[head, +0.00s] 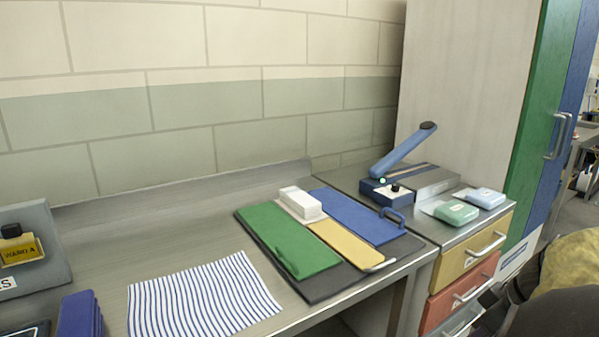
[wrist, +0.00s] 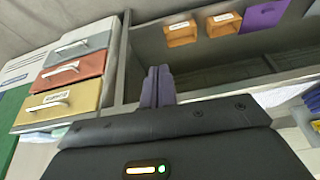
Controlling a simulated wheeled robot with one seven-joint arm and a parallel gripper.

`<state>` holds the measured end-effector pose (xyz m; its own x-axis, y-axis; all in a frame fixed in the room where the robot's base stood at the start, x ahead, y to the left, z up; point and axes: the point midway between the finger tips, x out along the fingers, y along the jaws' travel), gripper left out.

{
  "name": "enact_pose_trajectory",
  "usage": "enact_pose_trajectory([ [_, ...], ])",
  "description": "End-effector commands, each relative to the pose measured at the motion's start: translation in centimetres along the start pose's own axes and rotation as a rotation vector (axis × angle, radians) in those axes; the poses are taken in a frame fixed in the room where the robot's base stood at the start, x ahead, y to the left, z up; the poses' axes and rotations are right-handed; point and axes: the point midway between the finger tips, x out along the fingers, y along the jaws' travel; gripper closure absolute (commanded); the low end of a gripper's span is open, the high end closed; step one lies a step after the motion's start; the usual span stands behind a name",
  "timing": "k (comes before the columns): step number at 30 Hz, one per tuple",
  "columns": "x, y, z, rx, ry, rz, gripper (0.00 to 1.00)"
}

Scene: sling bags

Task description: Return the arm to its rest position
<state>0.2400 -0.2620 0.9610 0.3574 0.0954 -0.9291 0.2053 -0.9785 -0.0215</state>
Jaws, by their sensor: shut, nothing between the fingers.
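My gripper (wrist: 158,86) shows in the wrist view with its two purple-grey fingers together, shut and empty. It is in front of the open space under the worktop, to the right of the drawer unit, and touches nothing that I can see. In the head view I cannot clearly make out the gripper.
The steel worktop (head: 110,220) holds coloured boards, a striped cloth (head: 203,297) and a white block (head: 300,203). The drawer unit (wrist: 72,72) has yellow, red and grey fronts with protruding handles. Orange bins (wrist: 181,33) sit below the worktop. A tall cabinet (head: 470,90) stands right.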

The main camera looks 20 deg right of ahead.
Motion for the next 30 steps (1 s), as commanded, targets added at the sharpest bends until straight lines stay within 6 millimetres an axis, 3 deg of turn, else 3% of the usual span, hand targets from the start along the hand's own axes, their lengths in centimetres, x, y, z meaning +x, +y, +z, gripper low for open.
enact_pose_trajectory([
  [8, 4.0, -2.0, -2.6, 0.044, -0.07, -0.012, 1.0],
  [14, 8.2, -5.1, -5.2, 0.09, -0.138, 0.001, 1.0],
  [21, 14.4, -11.5, -8.0, 0.146, -0.193, 0.056, 1.0],
  [30, 18.9, -19.2, -9.2, 0.171, -0.173, 0.087, 1.0],
])
